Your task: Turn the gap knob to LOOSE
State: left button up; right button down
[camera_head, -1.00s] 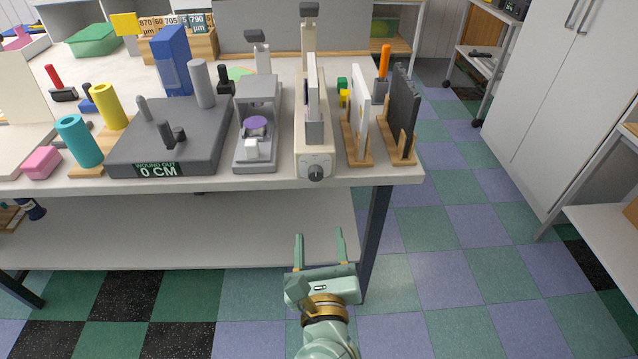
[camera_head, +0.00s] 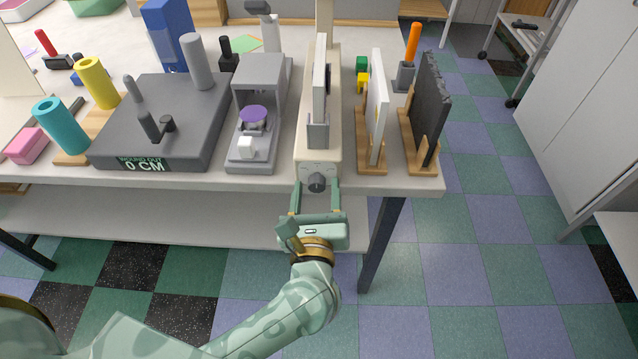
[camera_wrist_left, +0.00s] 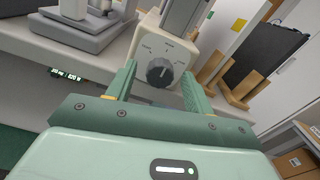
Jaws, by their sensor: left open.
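The gap knob (camera_head: 316,183) is a dark grey round knob on the front face of a narrow cream device (camera_head: 319,150) at the table's front edge. In the left wrist view the knob (camera_wrist_left: 160,72) shows a light pointer mark, with small labels around it that are too small to read. My left gripper (camera_head: 316,186) is open, its green fingers on either side of the knob. In the left wrist view the fingers (camera_wrist_left: 158,82) stand apart with the knob between and slightly beyond them; I cannot tell whether they touch it. My right gripper is not in view.
A grey stand with a purple disc (camera_head: 253,114) is left of the device. A dark grey block labelled "WOUND OUT 0 CM" (camera_head: 205,144) sits further left. Wooden stands holding a white panel (camera_head: 377,100) and a dark panel (camera_head: 428,105) are close on the right.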

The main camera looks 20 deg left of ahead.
pick_arm(q)
jog(key=shift+c, duration=1.2)
jog(key=c, duration=0.7)
jog(key=shift+c, duration=0.2)
jog(key=shift+r+m+p, duration=0.15)
jog(key=shift+m+p, duration=0.35)
jog(key=m+p, duration=0.3)
jog(key=shift+r+m+p, duration=0.1)
jog(key=shift+m+p, duration=0.2)
jog(key=shift+m, duration=0.1)
jog(key=m+p, duration=0.3)
jog(key=m, duration=0.2)
jog(key=shift+p, duration=0.4)
jog(key=shift+f+m+p, duration=0.2)
jog(key=shift+m+p, duration=0.5)
jog(key=shift+m, duration=0.4)
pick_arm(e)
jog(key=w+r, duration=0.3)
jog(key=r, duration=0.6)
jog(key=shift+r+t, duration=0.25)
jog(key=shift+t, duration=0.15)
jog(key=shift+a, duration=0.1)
